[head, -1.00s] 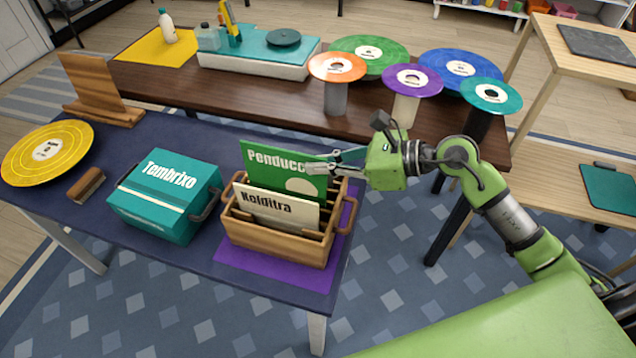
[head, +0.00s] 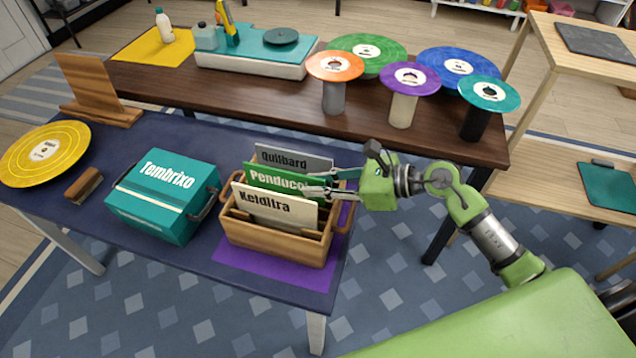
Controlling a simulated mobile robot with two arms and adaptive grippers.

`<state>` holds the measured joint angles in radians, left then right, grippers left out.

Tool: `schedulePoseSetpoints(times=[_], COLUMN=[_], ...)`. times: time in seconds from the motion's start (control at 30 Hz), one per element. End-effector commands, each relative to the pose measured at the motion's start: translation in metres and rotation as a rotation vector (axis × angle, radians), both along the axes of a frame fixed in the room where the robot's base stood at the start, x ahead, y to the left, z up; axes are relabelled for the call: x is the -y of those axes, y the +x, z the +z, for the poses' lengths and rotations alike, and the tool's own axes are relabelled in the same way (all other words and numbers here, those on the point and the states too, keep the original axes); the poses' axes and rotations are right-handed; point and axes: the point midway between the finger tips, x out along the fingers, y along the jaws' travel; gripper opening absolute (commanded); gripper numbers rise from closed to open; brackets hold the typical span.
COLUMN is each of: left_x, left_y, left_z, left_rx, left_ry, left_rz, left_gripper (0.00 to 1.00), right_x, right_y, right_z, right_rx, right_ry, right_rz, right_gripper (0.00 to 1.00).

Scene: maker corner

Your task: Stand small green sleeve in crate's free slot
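The small green sleeve (head: 262,176), lettered "Penducc…", stands in the wooden crate (head: 270,241) between a cream sleeve (head: 272,207) lettered "Kelditra" in front and a grey sleeve (head: 292,158) lettered "Quilbard" behind. Its top edge is about level with theirs in the row; its lower part is hidden. My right gripper (head: 314,184) is at the green sleeve's upper right edge, one finger in front of it. I cannot tell whether the fingers still press on it. My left gripper is not in view.
The crate stands on a purple mat (head: 262,275) at the table's right end. A teal "Tembrixo" box (head: 160,205) is left of it, with a brush (head: 84,185) and yellow disc (head: 45,152) beyond. Discs on stands, including a purple one (head: 410,78), rise behind my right gripper.

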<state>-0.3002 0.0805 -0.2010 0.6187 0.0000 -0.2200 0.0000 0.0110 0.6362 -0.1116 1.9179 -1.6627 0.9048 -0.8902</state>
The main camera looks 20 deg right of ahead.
Motion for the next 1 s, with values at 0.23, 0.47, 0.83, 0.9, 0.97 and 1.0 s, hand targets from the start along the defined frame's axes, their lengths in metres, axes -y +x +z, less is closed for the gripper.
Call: schedulePoseSetpoints(times=[0.23,0.47,0.83,0.9,0.97,1.0], left_x=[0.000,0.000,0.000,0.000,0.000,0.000], left_y=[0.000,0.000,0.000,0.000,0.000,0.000], left_z=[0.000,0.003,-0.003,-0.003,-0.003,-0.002], left_rx=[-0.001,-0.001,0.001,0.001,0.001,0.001], left_ry=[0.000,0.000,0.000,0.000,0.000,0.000], left_rz=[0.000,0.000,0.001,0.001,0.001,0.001], left_gripper=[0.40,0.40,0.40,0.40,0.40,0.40], right_x=[0.000,0.006,0.065,0.073,0.079,0.083], right_y=[0.000,-0.003,-0.044,-0.050,-0.054,-0.056], right_z=[0.001,0.005,0.033,0.038,0.042,0.044], right_rx=[0.000,-0.001,-0.004,-0.002,-0.004,-0.003], right_ry=[0.000,-0.002,-0.003,-0.003,-0.001,0.000], right_rz=[0.000,-0.002,-0.002,0.000,-0.001,-0.001], right_gripper=[0.21,0.21,0.21,0.21,0.21,0.21])
